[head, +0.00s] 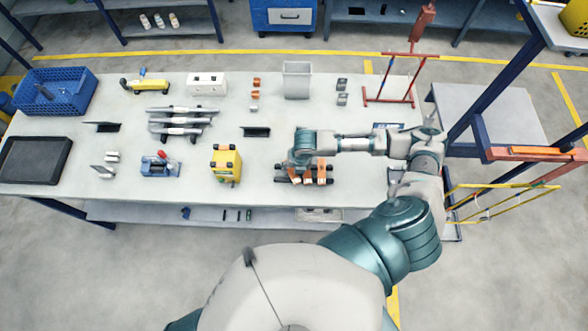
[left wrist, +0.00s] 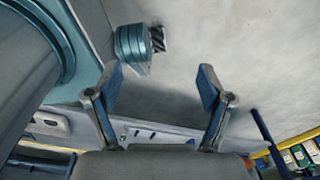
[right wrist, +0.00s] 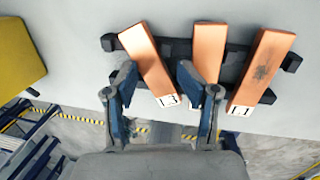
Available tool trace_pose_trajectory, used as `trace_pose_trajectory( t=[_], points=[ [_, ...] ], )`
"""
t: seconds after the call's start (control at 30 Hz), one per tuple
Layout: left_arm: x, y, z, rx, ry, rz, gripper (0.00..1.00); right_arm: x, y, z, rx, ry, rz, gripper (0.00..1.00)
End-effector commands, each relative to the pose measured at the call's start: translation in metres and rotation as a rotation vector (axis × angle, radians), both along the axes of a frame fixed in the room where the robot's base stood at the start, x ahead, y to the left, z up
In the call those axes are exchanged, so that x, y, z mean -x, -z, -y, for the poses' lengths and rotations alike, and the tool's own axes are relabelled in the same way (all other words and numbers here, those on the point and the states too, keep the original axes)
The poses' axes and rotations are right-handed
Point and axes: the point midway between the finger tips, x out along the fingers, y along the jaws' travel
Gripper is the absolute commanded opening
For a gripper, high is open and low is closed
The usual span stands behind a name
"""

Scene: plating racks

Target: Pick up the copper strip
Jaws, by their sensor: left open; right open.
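Three copper strips lie side by side across a black rack (right wrist: 291,62). In the right wrist view they are the left strip tagged L3 (right wrist: 147,58), the middle strip (right wrist: 208,48) and the right strip tagged L1 (right wrist: 262,68), which has a dark smudge. The middle strip's lower end is hidden behind a finger. My right gripper (right wrist: 157,72) is open, its fingertips on either side of the L3 strip in the picture. Contact cannot be told. In the head view my right wrist hangs over the rack, beside the strips (head: 321,172). My left gripper (left wrist: 161,76) is open and empty over bare floor.
A yellow box (head: 226,163) stands left of the rack on the white table (head: 255,185). Small copper pieces (head: 256,82), a grey bin (head: 297,80) and a red frame (head: 411,80) are farther back. A blue crate (head: 58,92) and a dark tray (head: 36,160) are at the left.

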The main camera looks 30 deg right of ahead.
Motion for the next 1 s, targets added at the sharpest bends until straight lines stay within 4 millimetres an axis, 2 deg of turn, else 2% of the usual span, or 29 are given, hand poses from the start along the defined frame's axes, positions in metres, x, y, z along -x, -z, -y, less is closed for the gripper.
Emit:
trace_pose_trajectory(
  t=[0.17, 0.3, 0.37, 0.5, 0.63, 0.9, 1.0],
  points=[
    [0.001, 0.001, 0.004, 0.004, 0.002, -0.002, 0.80, 0.002, 0.003, 0.001, 0.016, 0.006, -0.008, 0.48],
    [0.001, 0.001, -0.007, -0.009, 0.003, -0.003, 0.80, 0.002, 0.004, 0.000, 0.014, 0.004, -0.010, 0.13],
    [0.001, 0.001, -0.013, -0.015, 0.003, -0.003, 0.80, 0.003, 0.004, 0.001, 0.012, 0.004, -0.011, 0.00],
    [0.000, 0.001, -0.021, -0.025, 0.000, -0.001, 0.80, 0.004, 0.006, 0.001, 0.006, 0.003, -0.014, 0.00],
    [0.000, 0.001, -0.021, -0.025, 0.000, -0.002, 0.80, 0.005, 0.007, 0.000, 0.004, 0.001, -0.017, 0.00],
    [0.001, 0.002, -0.001, -0.001, -0.002, -0.002, 0.80, 0.004, 0.007, -0.001, 0.009, 0.003, -0.018, 0.00],
    [0.001, 0.002, 0.000, 0.000, 0.000, -0.002, 0.80, 0.004, 0.006, -0.002, 0.009, 0.003, -0.018, 0.00]
  ],
)
